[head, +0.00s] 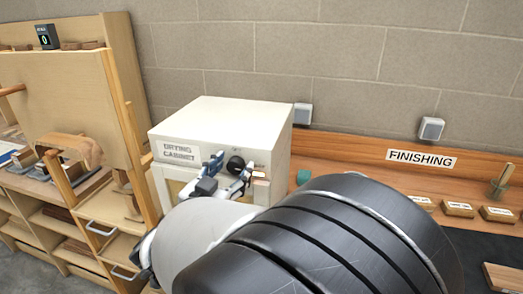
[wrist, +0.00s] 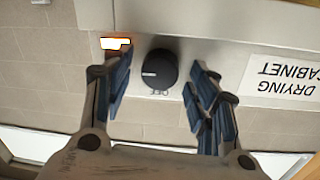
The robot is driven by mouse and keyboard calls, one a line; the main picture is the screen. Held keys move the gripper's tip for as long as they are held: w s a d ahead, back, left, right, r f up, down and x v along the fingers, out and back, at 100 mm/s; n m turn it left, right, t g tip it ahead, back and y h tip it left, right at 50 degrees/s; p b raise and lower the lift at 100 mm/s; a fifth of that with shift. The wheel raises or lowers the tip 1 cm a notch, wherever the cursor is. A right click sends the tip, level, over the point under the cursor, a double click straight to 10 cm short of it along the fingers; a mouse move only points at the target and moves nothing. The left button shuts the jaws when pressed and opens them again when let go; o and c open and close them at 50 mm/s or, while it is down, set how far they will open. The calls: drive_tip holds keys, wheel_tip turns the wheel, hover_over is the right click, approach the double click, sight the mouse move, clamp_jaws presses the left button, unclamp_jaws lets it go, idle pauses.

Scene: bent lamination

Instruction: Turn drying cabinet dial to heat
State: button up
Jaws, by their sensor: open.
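The white drying cabinet (head: 225,118) stands in the middle of the head view, with a "DRYING CABINET" label on its front. Its round black dial (head: 236,164) shows at the upper right of the front. The dial (wrist: 160,69) is also near the middle of the wrist view, which sees the cabinet upside down. My gripper (wrist: 157,78) is open, with one finger on each side of the dial and a gap on both sides. In the head view my gripper (head: 228,172) is in front of the cabinet face.
A small lit orange and white panel (wrist: 116,43) is beside the dial. A wooden rack (head: 75,95) stands left of the cabinet. A wooden bench with a "FINISHING" sign (head: 421,159) and several small blocks is at right. My arm covers the lower middle of the head view.

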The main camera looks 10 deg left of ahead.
wheel_tip(320, 180, up, 10)
idle(0.6)
drive_tip(key=s+d+r+n+g+y, duration=0.1)
drive_tip(key=d+r+n+g+y, duration=0.15)
drive_tip(key=d+n+y, duration=0.45)
drive_tip(key=s+d+f+m+g+h, duration=0.1)
drive_tip(key=s+d+f+g, duration=0.4)
drive_tip(key=s+d+f, duration=0.5)
drive_tip(key=s+d+f+m+g+h, duration=0.2)
drive_tip(key=s+d+f+g, duration=0.3)
drive_tip(key=s+d+f, duration=0.5)
drive_tip(key=s+d+h, duration=0.1)
drive_tip(key=s+d, duration=0.3)
drive_tip(key=s, duration=0.2)
drive_tip(key=shift+s+d+h, duration=0.3)
drive_tip(key=shift+d, duration=0.1)
